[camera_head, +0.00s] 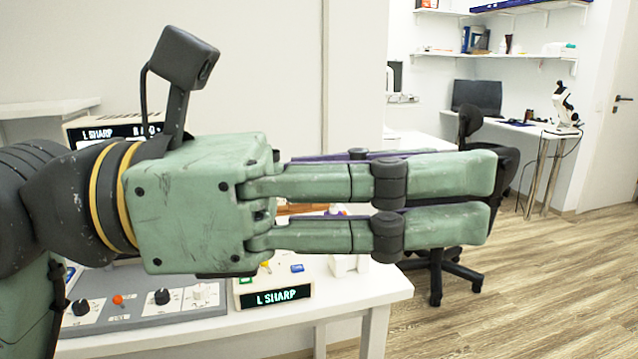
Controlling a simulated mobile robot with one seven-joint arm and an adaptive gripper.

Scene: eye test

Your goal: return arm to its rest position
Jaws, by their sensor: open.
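My gripper (489,201) is large and close to the camera. It is green and scuffed and points to the right. Two of its fingers show, stretched out one above the other with a narrow gap between them; it is open. A purple strip shows along the finger edges; I cannot tell what it belongs to. My dark wrist with yellow rings is at the left, and a dark bracket stands up from it. The gripper is in front of a white table (345,290) and hides much of its top.
Another display (95,132) is behind my wrist. A black office chair (437,262) stands behind the fingers. Wooden floor (540,290) is clear at the right.

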